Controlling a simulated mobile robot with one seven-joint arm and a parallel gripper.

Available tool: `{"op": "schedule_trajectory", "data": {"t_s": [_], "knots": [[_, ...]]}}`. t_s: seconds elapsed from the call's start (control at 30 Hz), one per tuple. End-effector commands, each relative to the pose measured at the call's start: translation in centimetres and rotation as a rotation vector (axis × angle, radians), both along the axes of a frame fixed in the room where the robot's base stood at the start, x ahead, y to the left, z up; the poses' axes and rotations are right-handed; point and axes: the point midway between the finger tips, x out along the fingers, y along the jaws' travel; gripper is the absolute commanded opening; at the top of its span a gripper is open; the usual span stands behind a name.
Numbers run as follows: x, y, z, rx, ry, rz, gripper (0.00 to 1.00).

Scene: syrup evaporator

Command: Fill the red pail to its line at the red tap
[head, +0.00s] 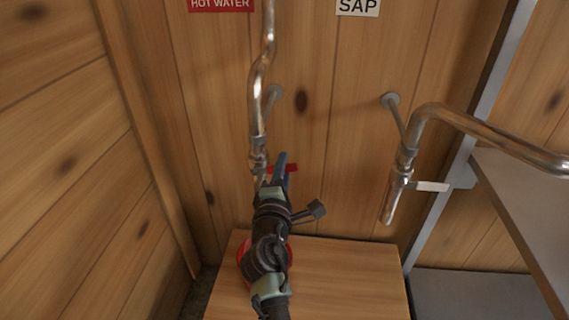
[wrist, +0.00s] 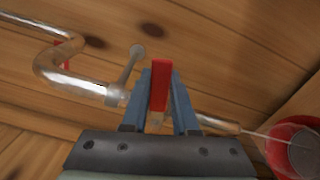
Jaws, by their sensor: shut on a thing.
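The red tap is a metal pipe (head: 257,120) coming down the wall under the HOT WATER sign, with a red lever handle (head: 290,168). My gripper (head: 282,165) is shut on that handle, which stands between both fingers in the wrist view (wrist: 160,86). A thin pale stream (wrist: 262,135) runs from the tap's spout (wrist: 220,123) into the red pail (wrist: 276,158). The pail (head: 242,262) sits on the wooden bench below, mostly hidden behind my arm. Its inside shows only partly at the wrist view's right edge; I cannot make out the line or level.
A second tap (head: 396,190) with a white handle (head: 432,187) hangs to the right under the SAP sign (head: 358,7). The bench top (head: 350,280) is clear right of the pail. A grey shelf or pan edge (head: 525,205) juts in at right; a plank wall closes the left.

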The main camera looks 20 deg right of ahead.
Motion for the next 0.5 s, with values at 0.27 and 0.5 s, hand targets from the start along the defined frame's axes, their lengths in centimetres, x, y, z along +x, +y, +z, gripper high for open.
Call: {"op": "schedule_trajectory", "data": {"t_s": [0.27,0.5], "knots": [[0.2,0.4,1.5,-0.187,0.08,0.0,0.0],[0.3,0.8,2.0,-0.293,0.125,0.0,0.0]]}}
